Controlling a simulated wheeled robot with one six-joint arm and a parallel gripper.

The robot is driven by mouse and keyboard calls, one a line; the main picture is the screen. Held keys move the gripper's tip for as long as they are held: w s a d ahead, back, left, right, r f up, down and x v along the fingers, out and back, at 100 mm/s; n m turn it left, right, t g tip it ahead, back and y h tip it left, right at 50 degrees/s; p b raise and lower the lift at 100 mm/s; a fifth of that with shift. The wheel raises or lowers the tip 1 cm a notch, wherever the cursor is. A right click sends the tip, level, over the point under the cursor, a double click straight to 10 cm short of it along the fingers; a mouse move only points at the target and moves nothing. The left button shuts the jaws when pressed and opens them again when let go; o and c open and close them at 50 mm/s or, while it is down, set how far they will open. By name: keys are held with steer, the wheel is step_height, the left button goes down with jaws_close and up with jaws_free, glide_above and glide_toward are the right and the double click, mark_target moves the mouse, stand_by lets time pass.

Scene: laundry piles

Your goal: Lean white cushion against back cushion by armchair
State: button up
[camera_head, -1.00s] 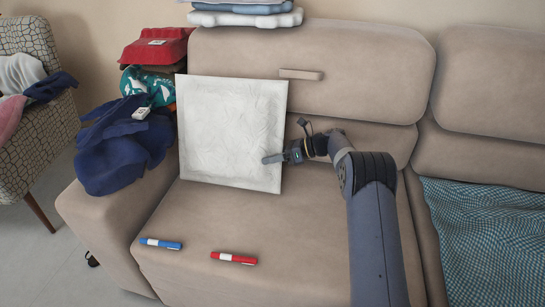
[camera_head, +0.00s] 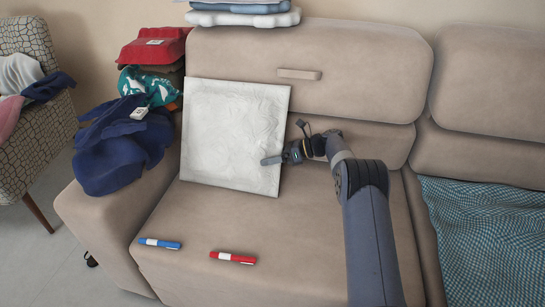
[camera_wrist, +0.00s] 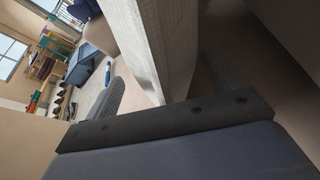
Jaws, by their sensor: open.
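The white square cushion (camera_head: 232,130) stands on the seat at the left end of the sofa, tilted slightly, its face to the camera. The sofa's back cushion (camera_head: 350,75) is behind it; whether they touch I cannot tell. My gripper (camera_head: 275,159) is at the cushion's lower right edge, with one finger in front of its face. In the wrist view the cushion's edge (camera_wrist: 150,45) lies between the two open fingers of my gripper (camera_wrist: 165,75); firm contact is not visible. The patterned armchair (camera_head: 45,150) stands at the far left.
Navy clothing (camera_head: 120,150) and a red folded item (camera_head: 155,45) are piled on the left armrest. A blue marker (camera_head: 160,243) and red marker (camera_head: 233,258) lie on the front seat. A checked blue cloth (camera_head: 485,235) covers the right seat. Folded items (camera_head: 245,17) top the backrest.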

steer(key=p+v, duration=0.2)
steer(key=v, duration=0.8)
steer(key=shift+d+p, duration=0.4)
steer(key=b+x, duration=0.3)
steer(key=x, duration=0.7)
steer(key=shift+a, duration=0.45)
steer(key=shift+s+r, duration=0.25)
